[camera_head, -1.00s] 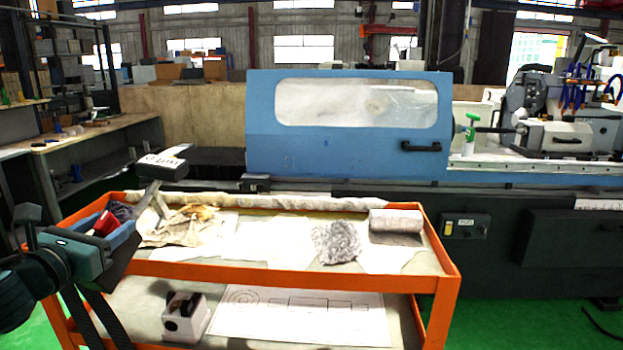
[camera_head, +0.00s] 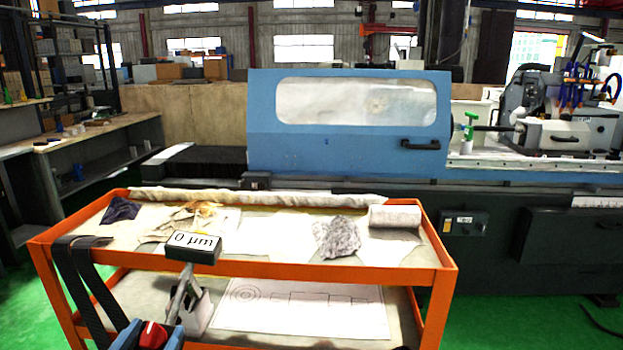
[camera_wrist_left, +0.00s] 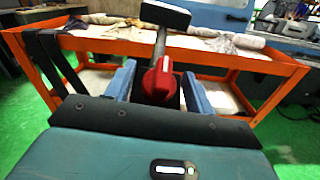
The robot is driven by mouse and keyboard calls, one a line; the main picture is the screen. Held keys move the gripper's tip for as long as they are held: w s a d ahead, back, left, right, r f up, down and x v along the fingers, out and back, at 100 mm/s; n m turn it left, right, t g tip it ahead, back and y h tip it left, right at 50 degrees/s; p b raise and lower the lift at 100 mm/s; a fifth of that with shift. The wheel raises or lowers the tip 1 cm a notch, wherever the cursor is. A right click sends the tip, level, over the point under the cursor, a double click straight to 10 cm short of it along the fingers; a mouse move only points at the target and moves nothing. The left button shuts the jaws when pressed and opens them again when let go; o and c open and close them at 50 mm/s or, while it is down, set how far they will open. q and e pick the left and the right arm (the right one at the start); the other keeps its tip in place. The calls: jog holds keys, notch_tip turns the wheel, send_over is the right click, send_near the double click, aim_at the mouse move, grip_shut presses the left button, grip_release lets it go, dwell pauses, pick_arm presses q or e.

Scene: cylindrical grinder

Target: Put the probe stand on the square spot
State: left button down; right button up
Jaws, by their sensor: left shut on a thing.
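The underside of the base is hidden. I cannot make out a square spot. My right gripper is not in view.
The orange cart (camera_head: 320,272) stands close ahead, with cloths and a grey crumpled rag (camera_head: 338,237) on top. Its lower shelf holds a drawing (camera_head: 300,308) and a white box (camera_head: 197,310). The grinder with its blue cover (camera_head: 340,150) stands behind.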

pick_arm(q)
jog(key=s+d+f, duration=0.4)
jog(key=d, duration=0.1)
jog(key=shift+s+f+y, duration=0.2)
jog(key=shift+s+y, duration=0.1)
jog(key=shift+s, duration=0.1)
jog(key=shift+a, duration=0.35)
dwell(0.8)
